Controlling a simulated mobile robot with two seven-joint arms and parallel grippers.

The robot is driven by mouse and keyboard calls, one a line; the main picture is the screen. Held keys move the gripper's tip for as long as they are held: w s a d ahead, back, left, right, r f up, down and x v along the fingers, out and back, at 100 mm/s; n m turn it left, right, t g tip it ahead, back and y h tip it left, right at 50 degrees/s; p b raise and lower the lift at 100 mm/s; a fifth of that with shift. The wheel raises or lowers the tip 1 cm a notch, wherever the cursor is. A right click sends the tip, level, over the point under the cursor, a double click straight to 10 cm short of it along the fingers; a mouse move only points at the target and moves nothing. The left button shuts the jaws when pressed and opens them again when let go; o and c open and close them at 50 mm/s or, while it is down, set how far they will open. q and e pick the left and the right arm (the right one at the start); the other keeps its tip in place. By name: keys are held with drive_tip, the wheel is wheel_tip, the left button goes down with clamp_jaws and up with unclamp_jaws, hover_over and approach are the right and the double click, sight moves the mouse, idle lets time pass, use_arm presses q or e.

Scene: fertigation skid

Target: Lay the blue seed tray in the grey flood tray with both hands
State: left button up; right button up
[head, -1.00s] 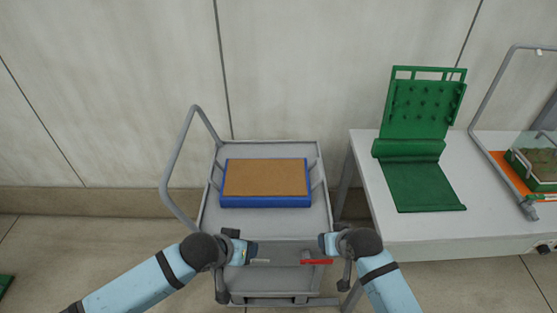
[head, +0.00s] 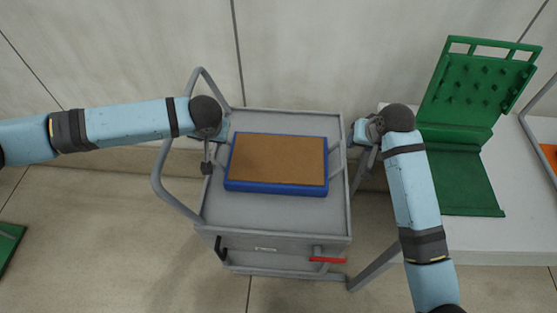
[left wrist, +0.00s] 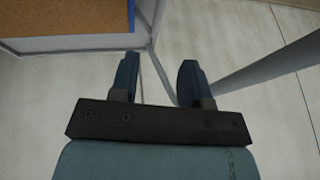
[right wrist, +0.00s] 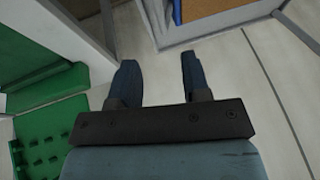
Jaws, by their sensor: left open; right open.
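The blue seed tray (head: 270,187), filled level with brown, lies flat on the grey trolley top (head: 280,215). Thin grey bars show at its left and right sides. A corner of it is in the left wrist view (left wrist: 131,15) at upper left, and in the right wrist view (right wrist: 177,10) at the top. My left gripper (head: 222,130) is open and empty beside the tray's left end, apart from it. My right gripper (head: 357,132) is open and empty off its right end, just past the trolley's edge. I cannot pick out a separate grey flood tray.
The trolley's bent push handle (head: 160,185) stands at left, close to my left arm. A red lever (head: 328,260) is on its front. At right, a white table (head: 470,240) carries a green pegged board (head: 480,85) and green mat, close to my right arm.

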sight(214, 147)
use_arm(q)
drive_tip(key=x, duration=1.4)
drive_tip(key=shift+w, duration=0.1)
use_arm(e)
drive_tip(key=x, duration=1.4)
drive_tip(key=shift+w, duration=0.1)
drive_tip(key=shift+r, duration=0.1)
use_arm(q)
clamp_jaws()
use_arm(e)
clamp_jaws()
use_arm(q)
drive_tip(key=shift+r, duration=0.15)
